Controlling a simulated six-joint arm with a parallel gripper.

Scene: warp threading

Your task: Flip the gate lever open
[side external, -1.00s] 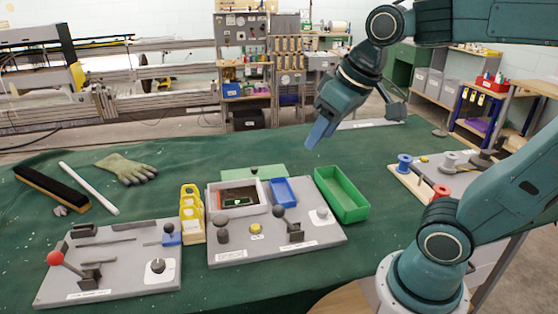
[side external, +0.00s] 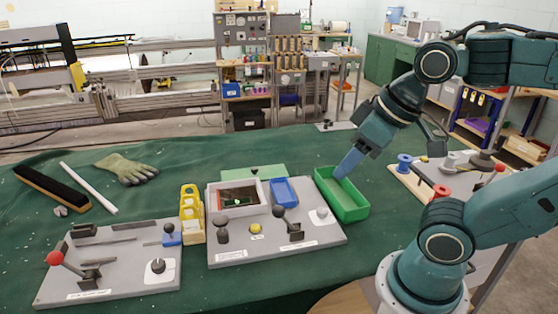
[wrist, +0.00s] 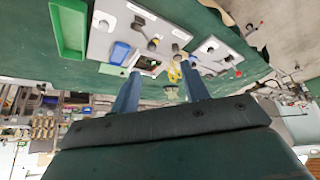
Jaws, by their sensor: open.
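Two levers show, and the labels are too small to read, so I cannot tell which is the gate lever. A red-knobbed lever (side external: 56,259) tilts left on the left grey panel (side external: 150,287); its red knob shows in the wrist view (wrist: 238,73). A dark-knobbed lever (side external: 279,212) leans left on the middle grey panel (side external: 275,260). My gripper (side external: 348,165) is above the far end of the green tray, to the right of both levers and apart from them. In the wrist view its two blue fingers (wrist: 160,78) are spread with nothing between them.
The green tray (side external: 355,212) lies right of the middle panel. A yellow rack (side external: 191,215) stands between the panels. A white-rimmed box (side external: 212,203) and a blue tray (side external: 284,192) sit on the middle panel. A glove (side external: 127,168) lies behind. The table's back centre is clear.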

